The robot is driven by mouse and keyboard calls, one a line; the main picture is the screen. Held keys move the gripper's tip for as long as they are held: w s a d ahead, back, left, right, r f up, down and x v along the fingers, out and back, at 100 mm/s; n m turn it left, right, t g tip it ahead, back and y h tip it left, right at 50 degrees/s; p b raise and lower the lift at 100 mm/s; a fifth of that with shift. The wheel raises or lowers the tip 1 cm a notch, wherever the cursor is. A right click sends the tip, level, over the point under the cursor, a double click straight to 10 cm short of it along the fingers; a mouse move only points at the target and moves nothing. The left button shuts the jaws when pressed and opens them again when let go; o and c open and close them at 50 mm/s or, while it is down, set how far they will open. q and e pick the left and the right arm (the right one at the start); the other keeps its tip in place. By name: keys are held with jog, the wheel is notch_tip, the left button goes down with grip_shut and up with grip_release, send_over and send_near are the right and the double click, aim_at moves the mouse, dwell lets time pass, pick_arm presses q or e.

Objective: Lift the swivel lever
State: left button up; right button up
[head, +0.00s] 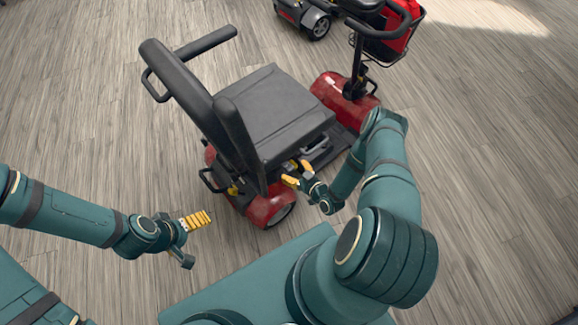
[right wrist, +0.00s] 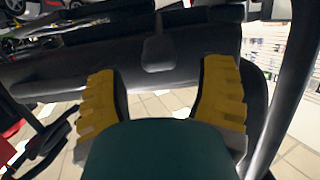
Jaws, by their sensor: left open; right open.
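A red mobility scooter stands in front of me, with a black seat (head: 275,108) that has a backrest and armrests. In the right wrist view a small dark paddle-shaped lever (right wrist: 159,53), which looks like the swivel lever, hangs below a dark bar under the seat. It lies ahead of and between the yellow fingers of my right gripper (right wrist: 160,100), apart from them. In the head view my right gripper (head: 297,173) is open at the seat's lower near side; the lever cannot be made out there. My left gripper (head: 197,219) is open and empty over the floor.
The scooter's red rear body (head: 270,205) and wheel lie just below my right gripper. Its front cowl and tiller (head: 345,95) stand beyond the seat. A second scooter (head: 305,15) is at the top. The wooden floor at left and right is clear.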

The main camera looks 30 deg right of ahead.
jog(key=v, duration=0.8)
jog(key=shift+r, duration=0.15)
jog(key=w+a+r+m+g, duration=0.2)
jog(key=a+r+m+g, duration=0.15)
jog(key=a+g, duration=0.45)
jog(key=s+a+r+m+g+y, duration=0.1)
jog(key=s+a+r+m+g, duration=0.1)
jog(key=s+a+r+g, duration=0.6)
jog(key=w+a+r+n+t, duration=0.1)
jog(key=w+a+r+t, duration=0.1)
jog(key=r, duration=0.5)
jog(key=shift+a+r+n+t, duration=0.2)
jog(key=shift+a+n+t, duration=0.15)
jog(key=shift+a, duration=0.55)
